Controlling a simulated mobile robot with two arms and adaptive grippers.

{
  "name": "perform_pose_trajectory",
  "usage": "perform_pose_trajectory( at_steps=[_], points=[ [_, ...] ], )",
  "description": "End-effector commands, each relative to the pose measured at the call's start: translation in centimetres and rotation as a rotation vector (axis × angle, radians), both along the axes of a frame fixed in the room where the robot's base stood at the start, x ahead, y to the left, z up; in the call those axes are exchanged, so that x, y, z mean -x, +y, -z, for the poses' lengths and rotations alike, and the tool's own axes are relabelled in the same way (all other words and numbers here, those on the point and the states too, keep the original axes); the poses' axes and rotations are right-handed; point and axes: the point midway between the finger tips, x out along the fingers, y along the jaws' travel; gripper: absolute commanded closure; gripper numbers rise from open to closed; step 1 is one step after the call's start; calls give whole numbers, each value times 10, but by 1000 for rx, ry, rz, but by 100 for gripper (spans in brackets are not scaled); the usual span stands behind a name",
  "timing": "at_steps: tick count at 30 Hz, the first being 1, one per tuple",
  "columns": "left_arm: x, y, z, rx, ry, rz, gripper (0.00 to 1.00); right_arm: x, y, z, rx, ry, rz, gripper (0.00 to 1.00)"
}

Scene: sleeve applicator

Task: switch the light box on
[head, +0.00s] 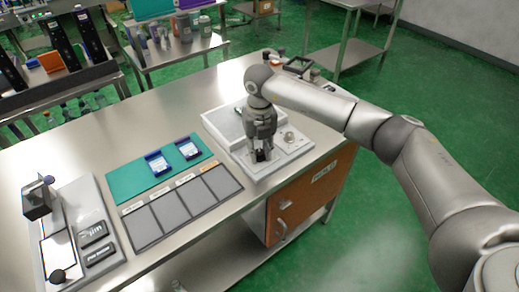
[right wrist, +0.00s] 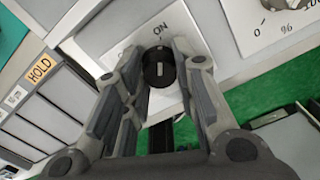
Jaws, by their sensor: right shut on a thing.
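The light box (head: 225,127) sits on the steel bench, a pale flat box with a grey control panel at its near right. In the right wrist view, its panel (right wrist: 170,22) carries a round black switch knob (right wrist: 159,74) with a small pale mark. "ON" is printed beyond the knob; lettering to its left is partly hidden by a finger. My right gripper (head: 262,156) points down over the panel, and in the right wrist view its fingers (right wrist: 159,66) are shut on the knob's sides. Which label the mark points to is unclear. My left gripper is not in view.
A second knob (head: 289,137) with a "%" scale is on the same panel. Left of the box lie a grey sorting mat (head: 183,206) and a teal mat (head: 133,183) with two blue-framed items. A grey fixture (head: 82,190) stands at far left.

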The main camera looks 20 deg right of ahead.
Motion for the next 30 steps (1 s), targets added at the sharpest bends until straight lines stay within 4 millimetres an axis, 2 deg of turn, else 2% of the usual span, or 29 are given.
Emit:
perform_pose_trajectory(
  at_steps=[14,15,19,30],
  points=[
    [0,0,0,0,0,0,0,-1,0,-2,-1,-3,12,97],
    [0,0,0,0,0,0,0,-1,0,-2,-1,-3,12,68],
    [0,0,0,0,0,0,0,-1,0,-1,-1,-3,11,52],
    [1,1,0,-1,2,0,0,-1,0,-4,-1,-2,10,51]
  ],
)
